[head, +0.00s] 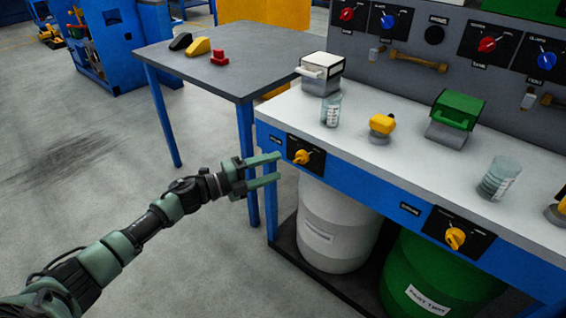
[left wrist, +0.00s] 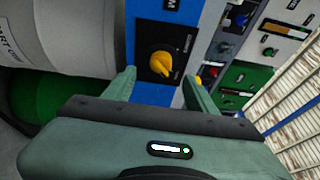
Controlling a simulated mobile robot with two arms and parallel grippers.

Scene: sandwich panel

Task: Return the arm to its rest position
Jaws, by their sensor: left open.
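My left arm comes in from the lower left in the head view. Its gripper (head: 277,168) is open and empty, with its fingertips close to the left yellow knob (head: 302,157) on the blue front edge of the bench. In the left wrist view the same yellow knob (left wrist: 160,62) sits on a black plate, seen between the two open fingers (left wrist: 157,88). I cannot tell the exact gap between fingertips and plate. My right gripper is not in view.
The white-topped bench (head: 400,160) stands right of the gripper, with a white barrel (head: 335,235) and a green barrel (head: 430,275) below. A grey table (head: 215,75) stands behind the gripper. The floor (head: 90,200) at left is clear.

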